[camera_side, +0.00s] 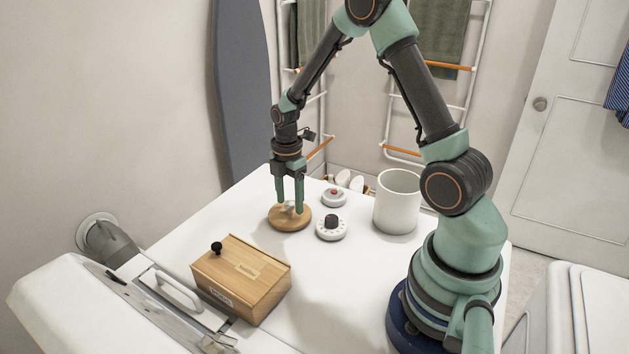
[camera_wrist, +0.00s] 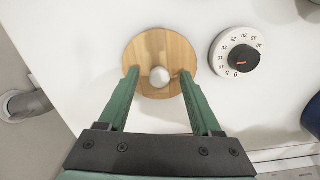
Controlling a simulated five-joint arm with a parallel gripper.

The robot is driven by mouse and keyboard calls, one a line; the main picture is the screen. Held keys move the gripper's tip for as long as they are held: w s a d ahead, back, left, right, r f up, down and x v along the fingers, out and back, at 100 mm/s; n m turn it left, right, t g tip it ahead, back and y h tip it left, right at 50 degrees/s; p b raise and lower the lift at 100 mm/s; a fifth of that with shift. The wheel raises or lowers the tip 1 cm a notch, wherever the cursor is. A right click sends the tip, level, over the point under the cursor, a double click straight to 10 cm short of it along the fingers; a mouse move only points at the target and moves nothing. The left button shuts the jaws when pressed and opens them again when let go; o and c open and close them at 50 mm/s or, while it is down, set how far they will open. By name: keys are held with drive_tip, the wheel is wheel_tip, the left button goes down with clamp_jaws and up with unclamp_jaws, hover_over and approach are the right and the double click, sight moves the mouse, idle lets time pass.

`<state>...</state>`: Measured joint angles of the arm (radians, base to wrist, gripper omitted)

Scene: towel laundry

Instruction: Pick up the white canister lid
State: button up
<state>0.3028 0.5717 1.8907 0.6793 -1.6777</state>
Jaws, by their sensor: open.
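The canister lid is a round wooden disc (camera_side: 287,222) with a small pale knob, lying flat on the white top. In the wrist view the lid (camera_wrist: 150,48) is near the middle, with its knob (camera_wrist: 159,77) facing me. The open white canister (camera_side: 397,208) stands upright to the right of the lid. My gripper (camera_side: 290,207) is open and points down over the lid. In the wrist view its fingers (camera_wrist: 159,73) stand on either side of the knob with gaps, apart from it. Whether the fingertips touch the disc is hard to tell.
A white dial timer (camera_side: 331,229) sits close to the right of the lid. A small white item with a red button (camera_side: 334,197) lies behind it. A wooden box (camera_side: 242,278) with a black knob stands in front. Clear white surface (camera_side: 335,285) lies in front of the timer.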

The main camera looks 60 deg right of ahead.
clamp_jaws()
idle(1.4)
